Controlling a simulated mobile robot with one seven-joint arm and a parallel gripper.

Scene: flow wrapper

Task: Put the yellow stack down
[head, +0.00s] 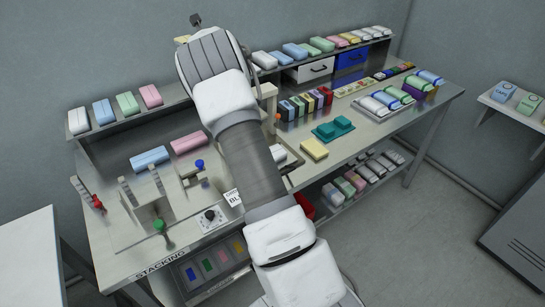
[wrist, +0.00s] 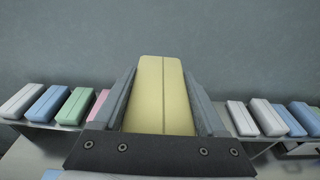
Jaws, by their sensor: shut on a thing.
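The yellow stack (wrist: 160,90) fills the middle of the wrist view, a pale yellow block with a seam down its length. My gripper (wrist: 163,85) is shut on it, with one grey finger along each side. It is held up in front of the grey wall, and the shelf shows lower on both sides. I cannot tell what is directly beneath it. In the head view my arm hides most of the gripper, and only a small yellowish patch shows by the arm's far end.
The back shelf (head: 113,121) carries white, blue, green and pink packs, several on each side of my arm. On the bench (head: 120,262) are a stacking fixture with coloured knobs, a yellow block (head: 314,149), a teal piece (head: 333,129) and a row of coloured boxes (head: 305,103).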

